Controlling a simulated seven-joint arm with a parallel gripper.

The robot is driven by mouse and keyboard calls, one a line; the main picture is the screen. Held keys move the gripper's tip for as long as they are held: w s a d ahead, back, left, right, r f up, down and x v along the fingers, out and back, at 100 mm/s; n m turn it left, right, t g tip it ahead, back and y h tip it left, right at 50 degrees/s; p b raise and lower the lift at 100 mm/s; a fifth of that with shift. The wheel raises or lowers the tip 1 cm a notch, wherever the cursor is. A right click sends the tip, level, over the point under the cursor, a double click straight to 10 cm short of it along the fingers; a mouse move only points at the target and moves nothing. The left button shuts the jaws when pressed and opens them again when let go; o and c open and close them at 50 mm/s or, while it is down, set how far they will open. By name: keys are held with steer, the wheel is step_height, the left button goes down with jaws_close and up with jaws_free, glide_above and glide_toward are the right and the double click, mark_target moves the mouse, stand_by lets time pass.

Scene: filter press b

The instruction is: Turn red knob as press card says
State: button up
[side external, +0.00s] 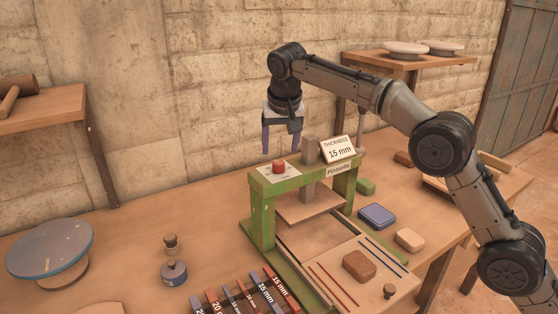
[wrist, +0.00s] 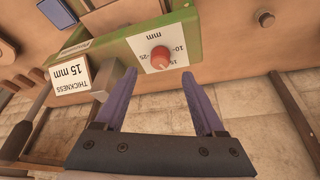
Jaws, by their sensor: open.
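The red knob (side external: 278,166) sits on a white scale plate (side external: 291,175) on the top beam of the green press (side external: 262,215). In the wrist view the knob (wrist: 160,57) lies just beyond my fingertips, between their lines. The scale plate (wrist: 181,42) there shows "mm" and numbers including 10 and 25; the knob's exact setting is too small to tell. The press card (side external: 338,149) reads "THICKNESS 15 mm" and also shows upside down in the wrist view (wrist: 72,78). My gripper (side external: 281,150) is open and empty, pointing down above the knob, apart from it.
A grey post (side external: 310,150) rises from the beam between knob and card. Several marked bars (side external: 262,290), a blue jar (side external: 173,273) and a round blue disc (side external: 50,248) stand at the left and front. A brown block (side external: 358,266) and a blue pad (side external: 377,215) lie right.

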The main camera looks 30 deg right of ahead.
mark_target(279, 162)
steer(key=x, duration=0.6)
jaws_close()
stand_by(0.3)
